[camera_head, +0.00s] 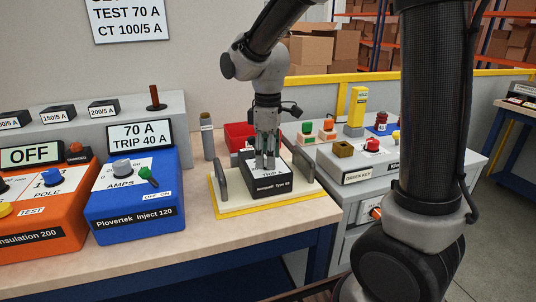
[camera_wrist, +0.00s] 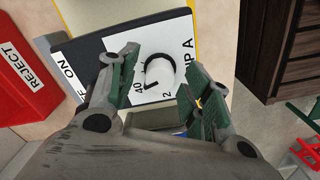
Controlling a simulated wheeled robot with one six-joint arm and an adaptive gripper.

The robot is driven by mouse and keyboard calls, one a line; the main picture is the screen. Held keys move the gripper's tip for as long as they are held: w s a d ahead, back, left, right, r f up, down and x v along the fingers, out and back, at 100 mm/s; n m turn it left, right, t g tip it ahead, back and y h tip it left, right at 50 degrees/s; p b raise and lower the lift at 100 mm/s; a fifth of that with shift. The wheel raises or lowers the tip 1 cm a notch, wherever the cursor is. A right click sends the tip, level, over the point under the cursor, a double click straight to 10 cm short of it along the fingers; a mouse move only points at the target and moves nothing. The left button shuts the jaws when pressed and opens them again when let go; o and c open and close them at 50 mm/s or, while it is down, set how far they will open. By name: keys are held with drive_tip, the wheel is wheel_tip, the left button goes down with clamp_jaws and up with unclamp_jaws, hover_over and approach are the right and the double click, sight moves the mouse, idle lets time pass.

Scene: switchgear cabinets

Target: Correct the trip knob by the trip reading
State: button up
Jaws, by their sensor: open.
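The trip knob (camera_wrist: 162,74) is a round white knob with a dark edge, on the white face of a black relay unit (camera_head: 252,184). In the wrist view the marks "40", a partly hidden "2" and part of "TRIP A" show beside it; I cannot tell its exact setting. My gripper (camera_head: 266,164) is open, pointing down over the relay. In the wrist view its green-padded fingers lie on either side of the knob with gaps. In the head view the gripper hides the knob. The blue injection set (camera_head: 135,200) has a display (camera_head: 140,135) reading "70 A TRIP 40 A".
The relay stands on a yellow-edged pale base (camera_head: 235,208) between two grey upright handles. A wall sign (camera_head: 127,18) reads "TEST 70 A CT 100/5 A". An orange tester (camera_head: 35,235) stands left; a red REJECT bin (camera_wrist: 25,82) is beside the relay.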

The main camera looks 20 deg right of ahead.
drive_tip(key=c, duration=1)
drive_tip(key=shift+m, duration=1.5)
drive_tip(key=shift+c, duration=0.2)
drive_tip(key=o, duration=1)
drive_tip(key=shift+o, duration=0.2)
wheel_tip(320, 180, up, 12)
